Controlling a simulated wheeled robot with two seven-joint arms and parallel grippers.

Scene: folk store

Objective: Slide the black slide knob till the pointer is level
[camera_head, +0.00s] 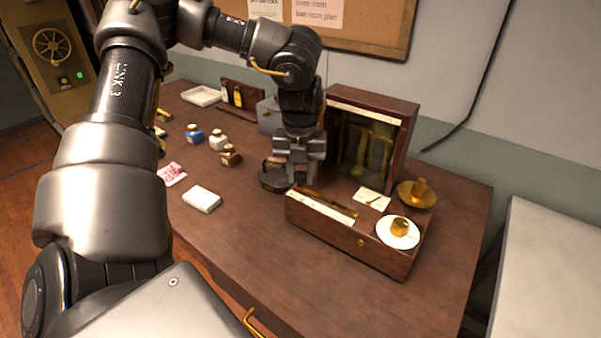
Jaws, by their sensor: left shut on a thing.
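A wooden balance box (345,239) stands on the desk, with an upright case (371,140) at its back holding brass parts. A brass strip (330,203) and a pale strip run along its top at the left. A white card (372,199) with a thin dark line, perhaps the pointer, lies behind them. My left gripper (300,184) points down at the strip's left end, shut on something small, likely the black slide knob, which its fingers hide. A white dish (398,233) with a brass cup and a brass pan (407,196) with a brass piece are at the right. My right gripper is out of view.
A dark round-based object (273,178) stands close left of my gripper. A grey box (269,117) is behind. The desk's front (240,255) is clear.

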